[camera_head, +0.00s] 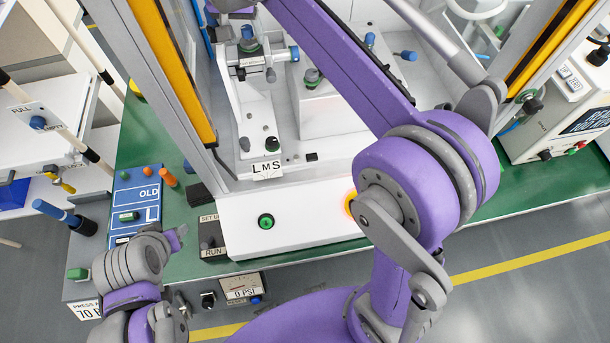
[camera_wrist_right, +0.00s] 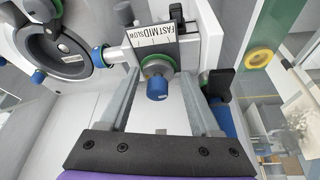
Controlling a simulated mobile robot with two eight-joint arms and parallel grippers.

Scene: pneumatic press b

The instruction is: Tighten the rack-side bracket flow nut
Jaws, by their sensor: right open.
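A white bracket (camera_head: 250,62) with a small scale plate stands inside the press, with a blue-capped flow fitting (camera_head: 247,33) at its top. In the right wrist view the plate (camera_wrist_right: 155,42) reads FAST, MID, SLOW, and the blue knob (camera_wrist_right: 157,88) with its green ring sits in front of it. My right gripper (camera_wrist_right: 160,92) is open, its two grey fingers on either side of the knob with visible gaps. In the head view only part of that gripper (camera_head: 238,13) shows at the top edge. My left gripper (camera_head: 174,238) is low at the left; its fingers are unclear.
A yellow-and-grey post (camera_head: 172,70) rises left of the bracket. A round dark fitting with a blue ring (camera_wrist_right: 97,56) is beside the plate. The LMS block (camera_head: 267,168) and white press front (camera_head: 300,220) are nearer. A control box (camera_head: 560,105) stands at right.

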